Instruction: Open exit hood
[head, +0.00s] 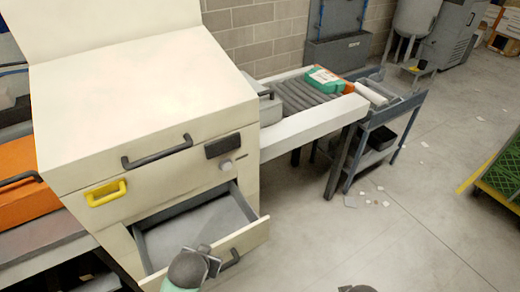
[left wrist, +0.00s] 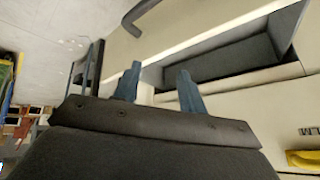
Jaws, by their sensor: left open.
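A cream machine (head: 150,95) fills the left of the head view. At its right side, where the roller conveyor comes out, a small grey cover with a dark handle (head: 266,93) looks like the exit hood; the machine body partly hides it, and I cannot tell how far it is open. My left gripper (head: 211,264) is in front of the machine's pulled-out drawer (head: 250,237), low and well away from the hood. In the left wrist view its two fingers (left wrist: 158,88) are apart with nothing between them. My right gripper (head: 358,288) barely shows at the bottom edge.
The conveyor (head: 310,122) carries a green and orange package (head: 325,80). A blue-grey cart (head: 375,135) stands at its end. The front panel has a long dark handle (head: 157,152) and a yellow handle (head: 106,193). Floor (head: 350,235) at right is mostly clear, with small scraps.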

